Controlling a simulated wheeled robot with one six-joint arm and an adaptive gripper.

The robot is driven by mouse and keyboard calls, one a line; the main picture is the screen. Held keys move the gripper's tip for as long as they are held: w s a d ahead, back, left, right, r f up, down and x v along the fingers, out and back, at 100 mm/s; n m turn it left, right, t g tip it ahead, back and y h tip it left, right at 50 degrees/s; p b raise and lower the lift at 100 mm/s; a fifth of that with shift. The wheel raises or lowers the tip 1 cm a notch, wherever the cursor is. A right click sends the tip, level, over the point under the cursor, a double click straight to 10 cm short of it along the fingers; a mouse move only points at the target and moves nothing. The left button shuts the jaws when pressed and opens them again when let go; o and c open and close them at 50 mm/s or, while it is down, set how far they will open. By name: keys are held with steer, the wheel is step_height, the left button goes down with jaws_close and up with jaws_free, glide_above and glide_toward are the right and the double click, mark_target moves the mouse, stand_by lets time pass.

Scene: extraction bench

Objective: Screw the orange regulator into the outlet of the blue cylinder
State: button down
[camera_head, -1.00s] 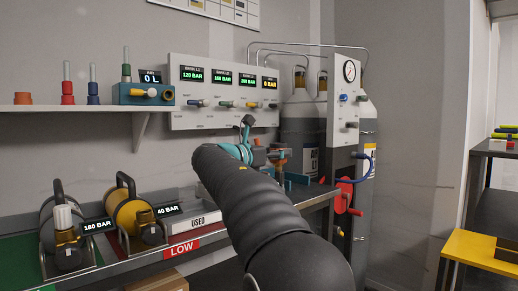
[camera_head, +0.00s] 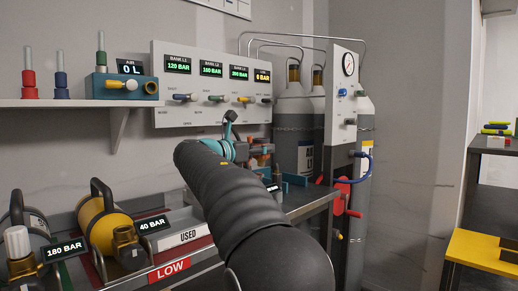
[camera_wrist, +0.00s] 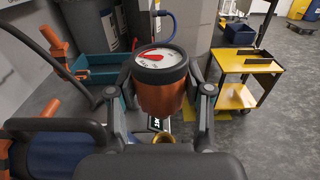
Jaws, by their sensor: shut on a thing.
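The orange regulator (camera_wrist: 163,98), with a white round gauge and red needle on top, is upright between the two fingers of my gripper (camera_wrist: 166,92) in the wrist view. The gripper is shut on it. A blue cylinder (camera_wrist: 52,158) with a dark handle lies at the lower left of the wrist view, partly cut off. A brass ring (camera_wrist: 163,137), seemingly its outlet, shows just below the regulator. Whether the two touch cannot be told. In the head view my arm hides most of the gripper and the blue cylinder.
A gauge panel (camera_head: 215,90) backs the bench. A teal tray (camera_wrist: 92,68) and a yellow cart (camera_wrist: 247,66) appear in the wrist view. A red crank (camera_head: 345,196) is at the bench's right end.

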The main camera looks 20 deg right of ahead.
steer(key=shift+a+r, duration=0.1)
steer(key=shift+r, duration=0.1)
steer(key=shift+a+f, duration=0.1)
steer(key=shift+f, duration=0.15)
steer(key=shift+s+f+b, duration=0.1)
steer(key=shift+f+b, duration=1.4)
steer(key=shift+f, duration=1.25)
steer(key=shift+p, duration=1.05)
steer(key=shift+f+b, duration=0.7)
steer(key=shift+f, duration=0.5)
